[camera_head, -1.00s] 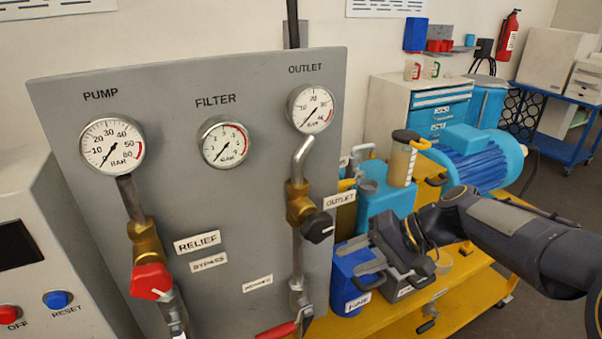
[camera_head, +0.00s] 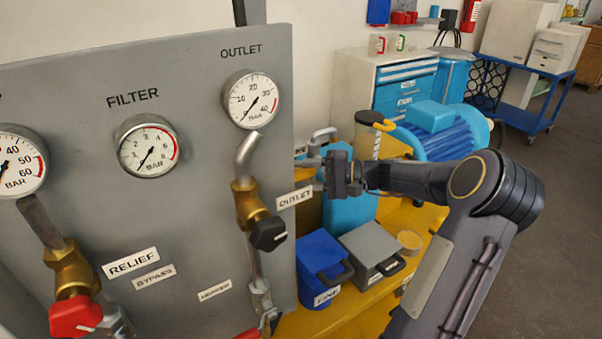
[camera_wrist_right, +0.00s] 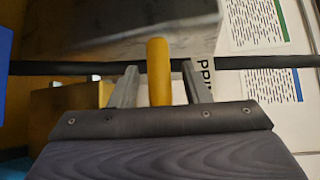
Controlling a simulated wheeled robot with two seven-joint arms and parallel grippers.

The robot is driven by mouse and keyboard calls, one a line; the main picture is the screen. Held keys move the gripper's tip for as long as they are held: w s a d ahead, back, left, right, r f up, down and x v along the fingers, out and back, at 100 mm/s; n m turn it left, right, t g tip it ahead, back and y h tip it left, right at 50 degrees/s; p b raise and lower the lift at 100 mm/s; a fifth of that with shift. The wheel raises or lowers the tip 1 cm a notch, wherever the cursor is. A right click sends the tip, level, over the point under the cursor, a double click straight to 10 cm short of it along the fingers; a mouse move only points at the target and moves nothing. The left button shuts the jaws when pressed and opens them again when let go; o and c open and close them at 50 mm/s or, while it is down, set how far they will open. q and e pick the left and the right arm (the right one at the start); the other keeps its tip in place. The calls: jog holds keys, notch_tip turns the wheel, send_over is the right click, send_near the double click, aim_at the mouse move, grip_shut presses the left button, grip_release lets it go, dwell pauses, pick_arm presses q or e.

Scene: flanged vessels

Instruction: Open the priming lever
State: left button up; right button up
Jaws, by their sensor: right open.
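My right gripper (camera_head: 312,174) reaches left toward the edge of the grey panel, with its fingers pointing at the space beside it. In the right wrist view the gripper (camera_wrist_right: 158,72) is open, one finger on each side of an upright yellow lever handle (camera_wrist_right: 159,60). A gap shows on both sides of the handle. A label beginning "PRI" (camera_wrist_right: 207,72) is partly visible just right of the handle, so I take this as the priming lever. I cannot make out the lever in the head view, where the gripper and panel edge crowd that spot. My left gripper is out of view.
The grey gauge panel (camera_head: 200,80) stands close on the left, with the black outlet valve knob (camera_head: 268,234) near its edge. Blue (camera_head: 322,258) and grey (camera_head: 368,248) containers stand below my gripper on the yellow cart. The blue motor (camera_head: 450,135) is behind.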

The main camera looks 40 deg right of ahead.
jog(key=shift+w+a+f, duration=0.1)
jog(key=shift+w+a, duration=0.2)
grip_shut()
